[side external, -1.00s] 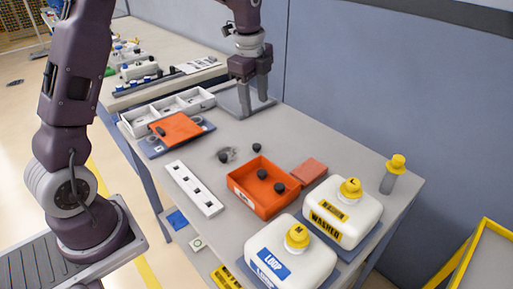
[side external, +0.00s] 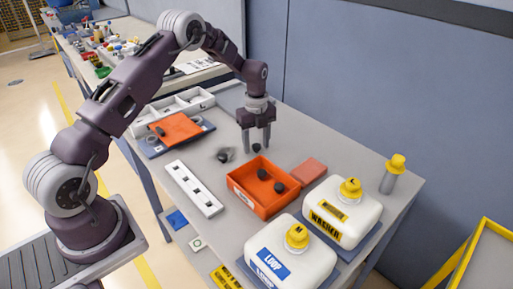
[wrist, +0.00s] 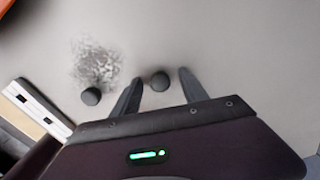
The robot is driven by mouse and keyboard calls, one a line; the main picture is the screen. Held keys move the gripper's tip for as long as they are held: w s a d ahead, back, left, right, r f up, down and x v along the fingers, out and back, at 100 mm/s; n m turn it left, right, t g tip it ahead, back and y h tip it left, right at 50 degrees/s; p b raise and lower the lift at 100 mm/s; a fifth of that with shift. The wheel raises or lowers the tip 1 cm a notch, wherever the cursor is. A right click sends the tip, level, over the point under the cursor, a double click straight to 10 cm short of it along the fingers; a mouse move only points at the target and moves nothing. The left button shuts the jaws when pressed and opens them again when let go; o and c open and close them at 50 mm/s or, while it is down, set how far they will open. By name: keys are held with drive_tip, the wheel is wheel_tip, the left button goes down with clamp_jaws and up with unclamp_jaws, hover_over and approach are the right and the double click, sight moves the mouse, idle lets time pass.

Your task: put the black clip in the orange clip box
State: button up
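The orange clip box (side external: 262,205) is an open tray in the middle of the table, with two black clips (side external: 262,174) (side external: 279,187) inside. A third black clip (side external: 257,147) lies on the table behind the box. My gripper (side external: 256,153) is over this clip, pointing down, with its fingers apart on either side. In the wrist view the clip (wrist: 159,81) shows between the open fingers (wrist: 161,76), with a gap on each side. Another black clip (side external: 223,157) lies to the left; it also shows in the wrist view (wrist: 91,96).
A grey speckled patch (side external: 231,150) is beside the left clip. A white slotted strip (side external: 194,188) lies left of the box, and a flat orange block (side external: 309,173) lies right. White jugs (side external: 343,212) stand at front right. An orange plate (side external: 176,129) with a dark piece sits at left.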

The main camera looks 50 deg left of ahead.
sight(257, 145)
clamp_jaws()
drive_tip(key=shift+r, duration=0.3)
wheel_tip(257, 145, up, 9)
drive_tip(key=s+d+r+m, duration=0.15)
drive_tip(key=s+d, duration=0.25)
drive_tip(key=d, duration=0.4)
drive_tip(key=s+d+f+m, duration=0.1)
drive_tip(key=s+d+m, duration=0.2)
drive_tip(key=s+d, duration=0.65)
drive_tip(key=f, duration=0.9)
drive_tip(key=shift+w+f, duration=0.15)
drive_tip(key=shift+w, duration=0.2)
